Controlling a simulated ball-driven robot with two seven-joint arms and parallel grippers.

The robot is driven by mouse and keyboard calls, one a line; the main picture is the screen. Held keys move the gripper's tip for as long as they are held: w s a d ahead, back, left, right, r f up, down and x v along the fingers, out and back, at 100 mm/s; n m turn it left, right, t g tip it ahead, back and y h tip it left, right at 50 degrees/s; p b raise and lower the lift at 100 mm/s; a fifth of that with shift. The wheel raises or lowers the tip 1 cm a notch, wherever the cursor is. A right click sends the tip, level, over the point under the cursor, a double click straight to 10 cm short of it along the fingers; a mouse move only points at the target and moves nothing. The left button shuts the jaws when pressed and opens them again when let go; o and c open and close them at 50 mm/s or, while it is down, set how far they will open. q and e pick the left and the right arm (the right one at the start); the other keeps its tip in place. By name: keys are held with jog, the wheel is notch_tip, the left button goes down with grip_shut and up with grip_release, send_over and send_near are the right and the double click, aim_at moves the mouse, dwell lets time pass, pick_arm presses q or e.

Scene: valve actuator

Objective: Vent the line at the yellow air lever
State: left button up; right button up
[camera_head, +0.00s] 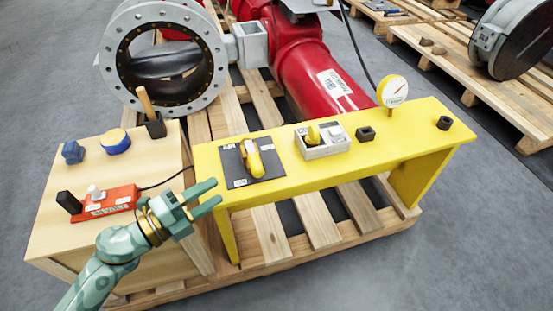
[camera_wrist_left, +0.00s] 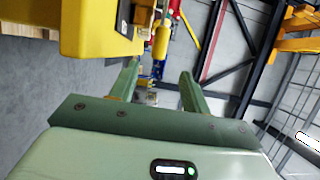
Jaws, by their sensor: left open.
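A yellow lever (camera_head: 254,161) stands on a dark plate (camera_head: 237,170) at the left end of the yellow bench (camera_head: 215,158). A yellow handle, apparently the same lever, also shows in the left wrist view (camera_wrist_left: 161,40), beyond the fingertips. My left gripper (camera_head: 218,191) is open and empty, with its two fingers pointing right. In the head view it appears just left of and nearer than the lever, apart from it. My right gripper is in neither view.
A wooden box (camera_head: 55,225) at left carries a red control box (camera_head: 110,201) and blue knobs. A red actuator (camera_head: 310,75) stands behind.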

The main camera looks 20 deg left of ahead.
aim_at(258, 165)
pick_arm(q)
jog(key=b+x, duration=0.2)
jog(key=x, duration=1.1)
jog(key=shift+w+f, duration=0.1)
jog(key=shift+w, duration=0.05)
jog(key=shift+w+d, duration=0.4)
jog(key=shift+w, duration=0.15)
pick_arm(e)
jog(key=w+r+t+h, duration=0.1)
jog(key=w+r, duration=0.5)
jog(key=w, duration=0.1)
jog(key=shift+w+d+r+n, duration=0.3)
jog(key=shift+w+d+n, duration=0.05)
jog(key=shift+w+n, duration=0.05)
pick_arm(q)
grip_shut()
